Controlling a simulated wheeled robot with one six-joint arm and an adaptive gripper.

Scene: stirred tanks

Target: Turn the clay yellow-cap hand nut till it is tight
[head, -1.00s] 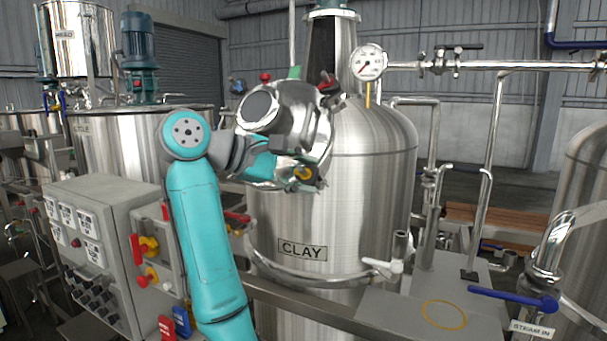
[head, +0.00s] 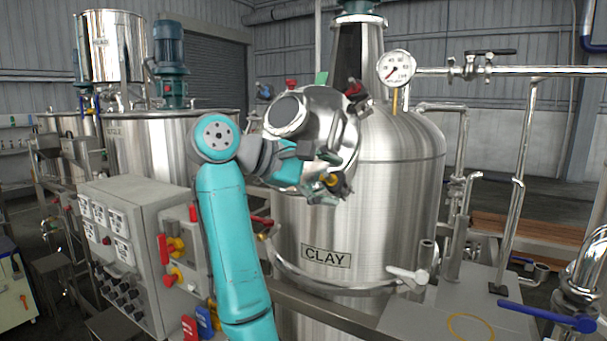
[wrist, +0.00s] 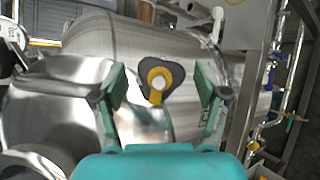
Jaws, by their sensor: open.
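The clay yellow-cap hand nut is a dark three-lobed knob with a yellow ring and cap; it is in the middle of the wrist view (wrist: 158,80). In the head view the nut (head: 337,184) is at the lower right of the clay tank's round steel manway (head: 341,128), partly covered by my fingers. My gripper (wrist: 161,97) is open, with one teal finger on each side of the nut in the picture and a visible gap to both. In the head view my gripper (head: 327,172) is close at the nut; contact cannot be told.
The clay tank (head: 400,190) stands behind the manway, with other coloured-cap nuts, such as red (head: 292,84) and green (head: 321,77), around its rim. A pressure gauge (head: 396,68) and steel pipes are at right. A grey control box (head: 140,245) stands at left.

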